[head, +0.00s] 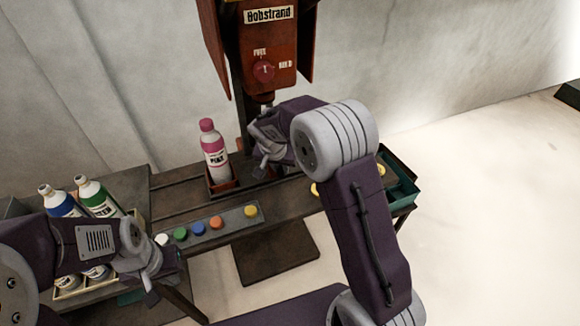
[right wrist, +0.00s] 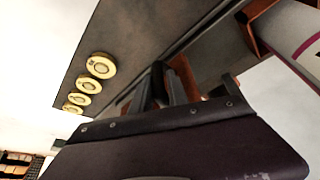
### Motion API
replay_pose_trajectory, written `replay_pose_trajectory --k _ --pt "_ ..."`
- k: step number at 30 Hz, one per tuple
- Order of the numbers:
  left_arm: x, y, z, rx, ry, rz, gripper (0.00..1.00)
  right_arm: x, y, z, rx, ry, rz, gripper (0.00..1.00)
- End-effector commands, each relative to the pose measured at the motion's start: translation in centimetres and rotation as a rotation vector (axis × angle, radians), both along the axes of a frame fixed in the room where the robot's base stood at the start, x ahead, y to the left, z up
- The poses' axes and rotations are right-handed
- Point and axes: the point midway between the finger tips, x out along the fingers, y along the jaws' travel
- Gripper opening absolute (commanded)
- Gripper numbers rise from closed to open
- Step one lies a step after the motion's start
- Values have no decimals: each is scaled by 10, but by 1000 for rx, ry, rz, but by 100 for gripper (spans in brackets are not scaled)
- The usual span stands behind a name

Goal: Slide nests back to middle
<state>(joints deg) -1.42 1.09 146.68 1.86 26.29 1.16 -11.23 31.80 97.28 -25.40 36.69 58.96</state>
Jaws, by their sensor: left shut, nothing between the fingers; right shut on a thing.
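A red-brown nest (head: 222,187) sits on the dark rail bench under the machine, with a pink-capped white bottle (head: 214,150) upright in it. A second red-brown nest (right wrist: 186,70) shows only in part, behind my fingers in the right wrist view. My right gripper (head: 264,160) is low at the bench, just right of the bottle, and shut on this second nest; the grip itself is mostly hidden. The bottle's nest also shows in the right wrist view (right wrist: 249,32). My left gripper (head: 150,290) is shut and empty, beside the bottle crate at lower left.
A red-brown machine (head: 265,50) with a red knob stands behind the bench. A strip (head: 232,228) with several coloured buttons runs along the front. A crate (head: 72,292) of several bottles stands left. A green tray (head: 400,192) is at the right end. Several yellow discs (right wrist: 100,65) lie on the bench.

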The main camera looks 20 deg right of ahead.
Motion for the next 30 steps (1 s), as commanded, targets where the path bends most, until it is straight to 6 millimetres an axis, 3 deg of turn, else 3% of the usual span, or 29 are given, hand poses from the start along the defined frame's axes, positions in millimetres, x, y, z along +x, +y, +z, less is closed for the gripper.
replay_pose_trajectory --k 17,18,20,30 --pt "0 0 -3 0 0 0 0 1 9 2 2 -7 -1 0" --pt "0 0 -3 0 0 0 0 1 9 2 1 -8 -1 22" --pt "0 0 -3 0 0 0 0 1 9 2 1 -8 -1 38" --pt "0 0 -3 0 0 0 0 0 9 4 0 -5 0 38"
